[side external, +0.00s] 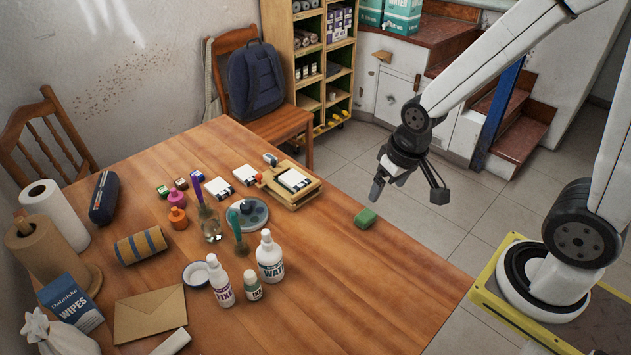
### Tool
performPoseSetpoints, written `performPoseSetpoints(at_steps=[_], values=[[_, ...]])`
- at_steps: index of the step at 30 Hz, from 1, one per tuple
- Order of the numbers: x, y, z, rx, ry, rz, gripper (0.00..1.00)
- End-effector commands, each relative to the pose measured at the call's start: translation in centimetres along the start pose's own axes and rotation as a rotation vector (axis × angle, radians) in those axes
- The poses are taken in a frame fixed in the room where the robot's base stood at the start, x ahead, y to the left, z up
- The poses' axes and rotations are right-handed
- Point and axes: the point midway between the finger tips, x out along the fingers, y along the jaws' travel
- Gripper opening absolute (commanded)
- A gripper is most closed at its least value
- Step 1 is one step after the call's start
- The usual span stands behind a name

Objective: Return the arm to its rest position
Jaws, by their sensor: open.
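My gripper (408,192) is in the side external view, right of the wooden table's far right edge. Its two dark fingers are spread apart with nothing between them. My white arm comes down to it from the upper right.
A chair with a backpack (256,80) stands behind. The table's right front part is clear.

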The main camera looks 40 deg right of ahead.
Motion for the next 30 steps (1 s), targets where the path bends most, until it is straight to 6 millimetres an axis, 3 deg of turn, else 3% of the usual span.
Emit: performPoseSetpoints(at_steps=[7, 30], values=[[-0.79, -0.47, 1.33, -0.138, 0.020, -0.006, 0.93], [-0.78, -0.47, 1.32, -0.141, 0.020, -0.006, 0.93]])
